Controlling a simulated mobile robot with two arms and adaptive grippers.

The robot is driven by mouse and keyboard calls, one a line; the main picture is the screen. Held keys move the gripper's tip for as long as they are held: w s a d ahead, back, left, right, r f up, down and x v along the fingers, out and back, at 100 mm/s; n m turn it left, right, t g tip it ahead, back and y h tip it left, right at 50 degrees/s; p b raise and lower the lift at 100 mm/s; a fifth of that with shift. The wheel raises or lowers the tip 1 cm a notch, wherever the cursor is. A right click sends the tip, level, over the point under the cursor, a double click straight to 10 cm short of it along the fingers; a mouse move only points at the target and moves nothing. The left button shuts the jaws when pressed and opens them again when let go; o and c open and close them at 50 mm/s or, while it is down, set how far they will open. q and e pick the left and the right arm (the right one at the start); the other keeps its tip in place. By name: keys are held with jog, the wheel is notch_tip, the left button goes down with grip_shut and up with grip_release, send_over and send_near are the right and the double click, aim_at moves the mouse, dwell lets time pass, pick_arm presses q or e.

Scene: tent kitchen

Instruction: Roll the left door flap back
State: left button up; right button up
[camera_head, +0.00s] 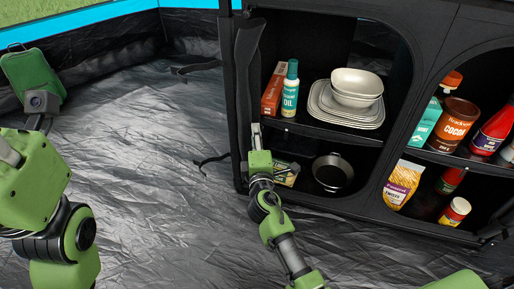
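The left door flap (246,75) is a narrow dark fabric strip along the left edge of the left opening of the black cabinet (380,170). It looks gathered to that side, and the opening behind it is uncovered. My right gripper (256,135) is at the lower part of the flap, in front of the opening's left edge. Its fingers are small and seen from behind, so I cannot tell whether they touch or grip the fabric. Green links of my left arm (60,225) show at the left, but no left fingers are visible.
The left opening holds stacked plates and bowls (350,100), an oil bottle (290,88), a red box (273,92) and a dark pan (332,172). The right opening holds a cocoa tin (455,122) and other groceries. The dark tent floor (150,150) left of the cabinet is clear.

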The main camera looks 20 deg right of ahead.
jog(key=v, duration=1.1)
